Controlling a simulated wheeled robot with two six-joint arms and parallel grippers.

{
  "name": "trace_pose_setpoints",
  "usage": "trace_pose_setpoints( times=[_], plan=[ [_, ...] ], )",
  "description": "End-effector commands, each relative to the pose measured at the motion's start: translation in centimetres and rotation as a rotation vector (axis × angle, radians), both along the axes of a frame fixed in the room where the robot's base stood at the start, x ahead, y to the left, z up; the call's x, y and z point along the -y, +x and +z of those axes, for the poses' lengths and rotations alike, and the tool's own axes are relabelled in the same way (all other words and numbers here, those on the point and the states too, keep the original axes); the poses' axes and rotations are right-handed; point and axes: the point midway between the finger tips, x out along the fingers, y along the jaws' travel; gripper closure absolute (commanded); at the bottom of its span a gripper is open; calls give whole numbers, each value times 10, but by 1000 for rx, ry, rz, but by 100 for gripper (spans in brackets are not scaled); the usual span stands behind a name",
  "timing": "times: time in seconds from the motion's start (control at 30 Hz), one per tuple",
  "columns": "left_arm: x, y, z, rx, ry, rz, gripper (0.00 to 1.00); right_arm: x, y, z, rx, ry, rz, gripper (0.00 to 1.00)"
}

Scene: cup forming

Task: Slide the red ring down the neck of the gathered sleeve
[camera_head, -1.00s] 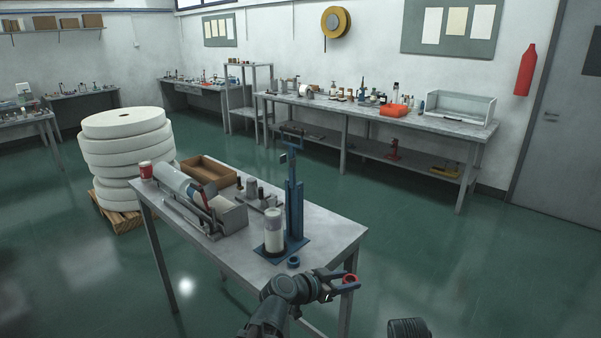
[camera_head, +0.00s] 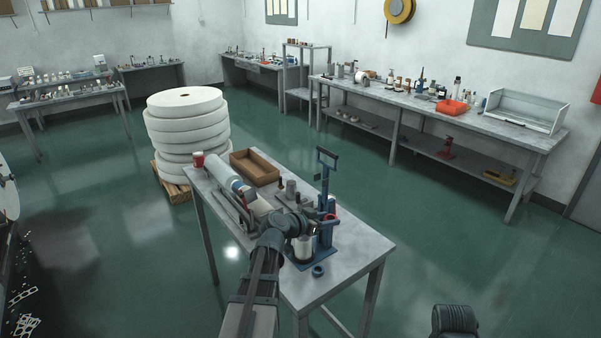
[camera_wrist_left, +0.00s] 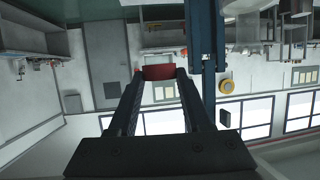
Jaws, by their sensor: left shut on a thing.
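My left gripper (camera_head: 322,222) is shut on the red ring (camera_head: 330,216), beside the blue upright press and above its base. The left wrist view also shows the red ring (camera_wrist_left: 158,72) between the two fingertips (camera_wrist_left: 159,74), with the blue column (camera_wrist_left: 205,60) close by on the right. The white sleeve (camera_head: 303,250) stands upright on the blue base, below the gripper. Its neck is hidden behind my left arm and gripper, so I cannot tell how the ring lines up with it. My right gripper is not in view.
The blue press (camera_head: 326,190) rises from the grey table (camera_head: 360,250). A small blue ring (camera_head: 318,271) lies at the front of its base. A wooden tray (camera_head: 255,168), a roller device (camera_head: 225,182) and a red can (camera_head: 198,159) are further back. The table's right end is clear.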

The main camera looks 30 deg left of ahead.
Motion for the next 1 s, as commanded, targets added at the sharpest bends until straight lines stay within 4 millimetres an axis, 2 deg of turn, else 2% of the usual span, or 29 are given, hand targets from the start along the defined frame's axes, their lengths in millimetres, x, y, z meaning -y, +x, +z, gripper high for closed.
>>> trace_pose_setpoints(
  times=[0.03, 0.2, 0.3, 0.47, 1.0],
  plan=[
    [-24, 4, 25, 0, 0, 30, 100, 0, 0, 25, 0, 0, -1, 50],
    [-71, 4, 49, 0, 0, 95, 100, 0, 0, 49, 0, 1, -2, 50],
    [-86, 2, 55, 0, 0, 117, 100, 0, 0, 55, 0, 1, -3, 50],
    [-95, 1, 58, 0, -1, 129, 100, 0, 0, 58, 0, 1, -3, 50],
    [-95, 1, 51, 0, -1, 126, 100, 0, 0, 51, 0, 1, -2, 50]
  ],
)
